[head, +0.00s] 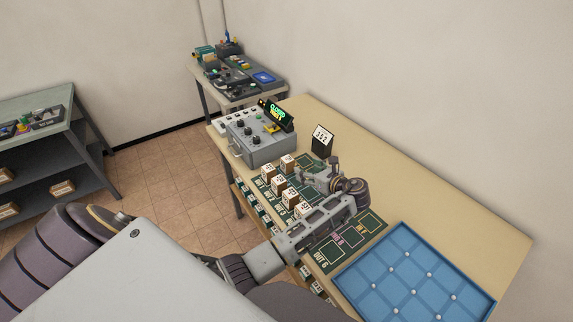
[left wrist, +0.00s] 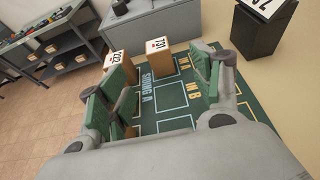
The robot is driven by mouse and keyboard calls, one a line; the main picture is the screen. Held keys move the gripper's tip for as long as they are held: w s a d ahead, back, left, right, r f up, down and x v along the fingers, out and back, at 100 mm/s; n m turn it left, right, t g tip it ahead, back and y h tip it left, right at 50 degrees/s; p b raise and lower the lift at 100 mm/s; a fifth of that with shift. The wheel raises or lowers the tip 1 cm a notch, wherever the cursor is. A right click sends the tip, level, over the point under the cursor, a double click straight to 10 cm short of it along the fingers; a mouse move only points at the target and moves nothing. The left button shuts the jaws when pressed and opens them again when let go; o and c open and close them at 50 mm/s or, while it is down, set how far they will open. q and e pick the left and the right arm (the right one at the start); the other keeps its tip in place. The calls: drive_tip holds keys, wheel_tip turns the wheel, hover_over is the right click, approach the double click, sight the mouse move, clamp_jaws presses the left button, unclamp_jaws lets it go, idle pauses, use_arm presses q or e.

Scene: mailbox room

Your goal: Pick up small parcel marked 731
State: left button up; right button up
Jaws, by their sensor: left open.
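The small parcel marked 731 (left wrist: 157,46) is a brown box with a white top label, standing on the dark green marked mat (left wrist: 172,92) in the left wrist view. Another parcel (left wrist: 117,58), its label apparently 222, stands left of it. My left gripper (left wrist: 164,88) is open, its green-padded fingers on the near side of the 731 parcel and apart from it. A brown parcel is partly hidden behind the left fingers. In the head view my left gripper (head: 318,178) is beside several parcels (head: 268,173), whose labels are too small to read. My right gripper is not in view.
A grey control box (head: 262,140) with a lit green display stands behind the parcels. A black stand with a white number card (head: 322,138) is close to my gripper. A blue tray (head: 458,292) lies at the table's near end. The table's right side is clear.

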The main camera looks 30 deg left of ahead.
sight(291, 161)
use_arm(q)
drive_tip(key=shift+x, duration=0.9)
drive_tip(key=x, duration=0.5)
drive_tip(key=shift+a, duration=0.25)
drive_tip(key=shift+w+a+f, duration=0.25)
drive_tip(key=shift+a, duration=0.35)
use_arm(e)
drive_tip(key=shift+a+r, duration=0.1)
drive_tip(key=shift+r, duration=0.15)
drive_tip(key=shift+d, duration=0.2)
